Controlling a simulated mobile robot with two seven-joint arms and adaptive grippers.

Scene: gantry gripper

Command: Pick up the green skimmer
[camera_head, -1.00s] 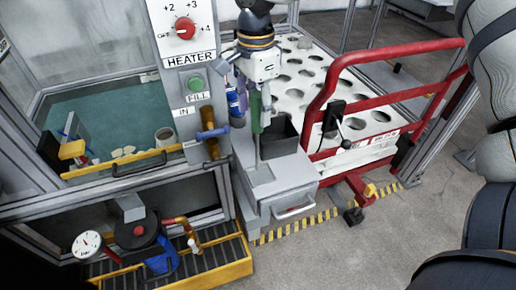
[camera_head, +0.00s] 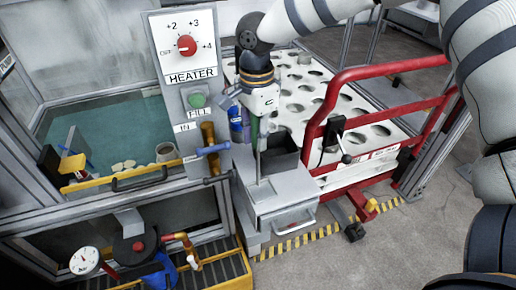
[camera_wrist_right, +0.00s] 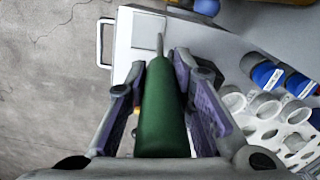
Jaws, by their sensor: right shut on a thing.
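The green skimmer (camera_head: 255,134) stands upright in the head view, its thin grey rod pointing down toward the grey cabinet (camera_head: 283,203). My right gripper (camera_head: 257,116) is above it and shut on its green handle. In the right wrist view the green handle (camera_wrist_right: 161,118) lies between the two fingers, with the grey rod beyond it. The skimmer's lower end is too small to make out. I cannot tell whether it touches the cabinet. My left gripper is not in view.
A blue bottle (camera_head: 236,124) stands close left of the gripper. The heater panel (camera_head: 184,47) and a blue-handled valve (camera_head: 212,149) are further left. A red rail (camera_head: 385,68) and a white perforated table (camera_head: 300,98) lie right. Grey floor is free at lower right.

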